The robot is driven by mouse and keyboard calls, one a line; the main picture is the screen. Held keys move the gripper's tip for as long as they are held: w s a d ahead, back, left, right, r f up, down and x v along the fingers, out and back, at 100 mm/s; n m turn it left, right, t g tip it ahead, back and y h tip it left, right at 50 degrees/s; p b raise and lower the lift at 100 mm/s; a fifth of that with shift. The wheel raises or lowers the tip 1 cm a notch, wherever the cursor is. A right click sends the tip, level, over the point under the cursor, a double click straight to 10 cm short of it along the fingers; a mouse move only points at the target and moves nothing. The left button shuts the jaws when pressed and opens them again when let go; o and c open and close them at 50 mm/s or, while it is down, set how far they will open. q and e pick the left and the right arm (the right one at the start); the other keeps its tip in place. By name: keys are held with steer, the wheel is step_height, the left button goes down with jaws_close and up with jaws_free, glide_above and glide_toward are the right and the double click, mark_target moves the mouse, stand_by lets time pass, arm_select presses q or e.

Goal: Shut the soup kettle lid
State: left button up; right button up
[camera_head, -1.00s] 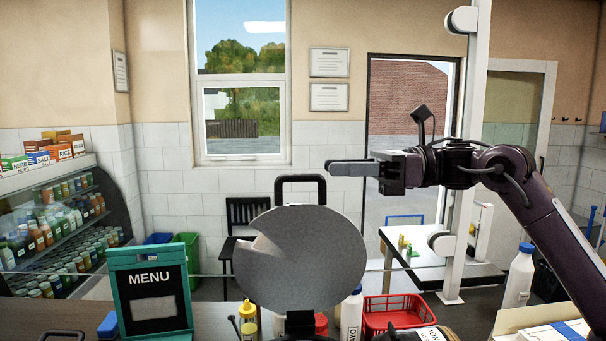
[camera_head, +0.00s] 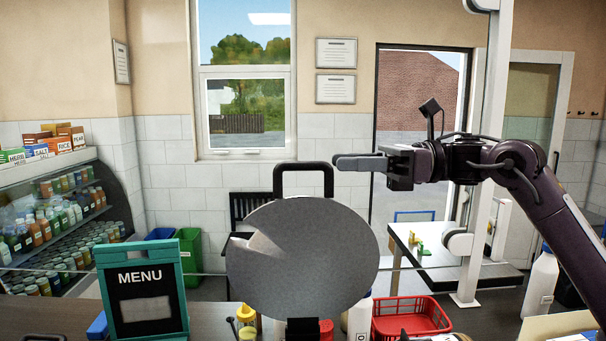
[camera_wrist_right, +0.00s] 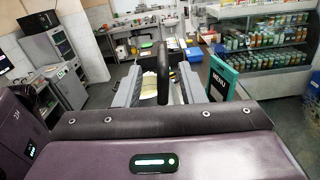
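The soup kettle lid (camera_head: 302,258) is a round grey disc standing raised, nearly upright, in the head view. A black loop handle (camera_head: 303,167) is on its top edge, and a dark hinge (camera_head: 301,327) shows at its bottom. The kettle body is out of view below. My right gripper (camera_head: 345,163) reaches in from the right, its fingertips at the handle's right side. In the right wrist view, its two grey fingers are spread apart, with the dark handle (camera_wrist_right: 163,72) seen edge-on between them. I cannot tell whether they touch it. My left gripper is not in view.
A menu stand (camera_head: 143,290) is left of the lid. Bottles, a red basket (camera_head: 411,317) and a white bottle (camera_head: 540,283) stand on the counter. A clear screen edge crosses behind the lid, with a white post (camera_head: 484,190) at right.

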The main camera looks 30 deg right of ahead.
mark_target(325, 164)
steer(key=shift+a+f, duration=0.1)
steer(key=shift+f, duration=0.15)
steer(key=shift+w+a, duration=0.25)
steer(key=shift+w, duration=0.1)
steer(key=p+x, duration=0.3)
steer(key=x, duration=0.3)
steer(key=shift+a+r, duration=0.1)
steer(key=shift+w+a, duration=0.2)
steer(key=shift+a, duration=0.15)
steer(key=shift+d, duration=0.1)
steer(key=shift+c, duration=0.4)
jaws_close()
